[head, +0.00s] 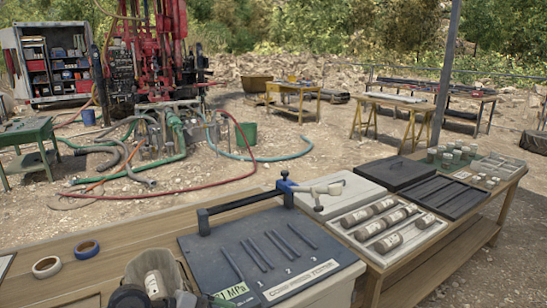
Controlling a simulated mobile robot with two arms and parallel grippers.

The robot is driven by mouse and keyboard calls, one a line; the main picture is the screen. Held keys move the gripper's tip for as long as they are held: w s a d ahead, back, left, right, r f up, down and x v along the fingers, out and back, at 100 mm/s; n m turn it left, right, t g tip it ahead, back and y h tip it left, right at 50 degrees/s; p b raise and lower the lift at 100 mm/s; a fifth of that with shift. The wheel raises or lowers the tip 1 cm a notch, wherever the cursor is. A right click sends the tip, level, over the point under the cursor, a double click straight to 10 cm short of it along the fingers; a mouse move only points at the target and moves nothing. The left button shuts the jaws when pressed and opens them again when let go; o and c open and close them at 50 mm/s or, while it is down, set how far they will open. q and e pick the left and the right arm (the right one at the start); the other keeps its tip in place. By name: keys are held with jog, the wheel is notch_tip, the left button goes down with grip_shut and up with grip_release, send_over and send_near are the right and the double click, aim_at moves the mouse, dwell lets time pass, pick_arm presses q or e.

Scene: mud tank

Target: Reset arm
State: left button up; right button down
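Neither of my grippers shows in the head view, and I see no part of my arms that I can be sure of. Whether the grippers are open or shut is hidden. In front of me stands a wooden workbench (125,238). On it is a dark panel (228,246) with numbered slots 1, 2 and 3 and a raised dark bar with a blue fitting (286,190) at its right end. A pale, lever-like piece (322,191) sticks out beside the fitting.
Two tape rolls (47,267) (87,250) and an open container with a white bottle (154,284) are at the front left. A tray of core samples (388,225), a black tray (444,197) and several jars (450,156) fill the right. Hoses (225,185) cross the ground beyond.

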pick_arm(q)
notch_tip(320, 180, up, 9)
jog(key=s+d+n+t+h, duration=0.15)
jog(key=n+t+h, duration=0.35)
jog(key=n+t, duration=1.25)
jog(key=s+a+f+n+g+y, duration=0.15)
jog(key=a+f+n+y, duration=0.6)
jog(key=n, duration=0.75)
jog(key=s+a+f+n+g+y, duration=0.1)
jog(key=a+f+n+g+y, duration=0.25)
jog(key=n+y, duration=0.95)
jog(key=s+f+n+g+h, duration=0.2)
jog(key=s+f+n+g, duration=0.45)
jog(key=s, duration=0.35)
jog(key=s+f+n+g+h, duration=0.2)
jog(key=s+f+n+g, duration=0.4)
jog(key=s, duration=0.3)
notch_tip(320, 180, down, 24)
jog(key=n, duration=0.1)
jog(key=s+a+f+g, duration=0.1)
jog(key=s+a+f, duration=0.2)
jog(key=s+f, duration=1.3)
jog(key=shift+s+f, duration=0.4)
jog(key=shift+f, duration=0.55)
